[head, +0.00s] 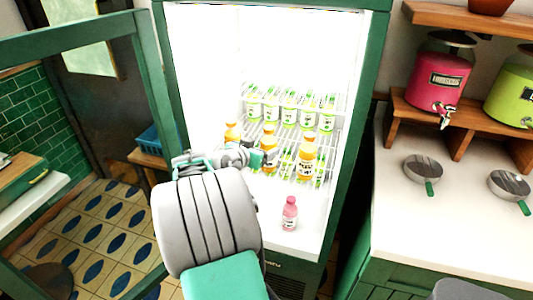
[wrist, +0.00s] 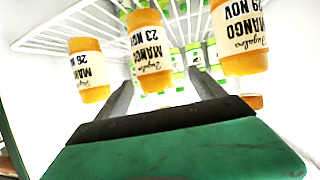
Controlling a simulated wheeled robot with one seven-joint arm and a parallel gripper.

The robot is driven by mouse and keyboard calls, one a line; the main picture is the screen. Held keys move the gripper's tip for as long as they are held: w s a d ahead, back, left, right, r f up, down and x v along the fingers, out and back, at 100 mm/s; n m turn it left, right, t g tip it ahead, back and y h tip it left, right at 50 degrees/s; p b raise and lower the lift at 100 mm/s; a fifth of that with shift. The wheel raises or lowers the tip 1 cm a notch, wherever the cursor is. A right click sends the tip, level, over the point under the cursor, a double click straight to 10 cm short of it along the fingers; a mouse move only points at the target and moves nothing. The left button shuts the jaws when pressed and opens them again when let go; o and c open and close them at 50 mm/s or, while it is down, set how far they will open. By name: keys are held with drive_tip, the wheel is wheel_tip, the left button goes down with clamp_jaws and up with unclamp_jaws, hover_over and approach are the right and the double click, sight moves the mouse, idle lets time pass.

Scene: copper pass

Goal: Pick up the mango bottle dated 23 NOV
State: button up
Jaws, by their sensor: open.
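In the wrist view, which shows the bottles upside down, the orange mango bottle dated 23 NOV (wrist: 149,50) is the middle one of three. My gripper (wrist: 161,80) is open, and its two fingers point toward this bottle, one on each side in the picture; I see no contact. The mango bottle dated 26 NOV (wrist: 88,72) is at the left, and the one dated 29 NOV (wrist: 240,40) is larger at the right. In the head view, my gripper (head: 262,158) reaches into the fridge and partly covers the middle orange bottle (head: 268,137).
A wire shelf (wrist: 75,30) carries the bottles. Several green-labelled bottles (head: 290,106) stand in a row behind. A pink bottle (head: 289,214) stands on the fridge floor. The green-framed fridge door (head: 150,80) is open at the left; a counter (head: 440,225) is at the right.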

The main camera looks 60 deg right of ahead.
drive_tip(key=x, duration=0.2)
drive_tip(key=p+x, duration=0.1)
drive_tip(key=x, duration=0.4)
drive_tip(key=shift+s+d+f, duration=0.15)
drive_tip(key=shift+s+f, duration=0.25)
drive_tip(key=shift+f, duration=0.15)
drive_tip(key=shift+c, duration=0.3)
drive_tip(key=shift+r, duration=0.1)
clamp_jaws()
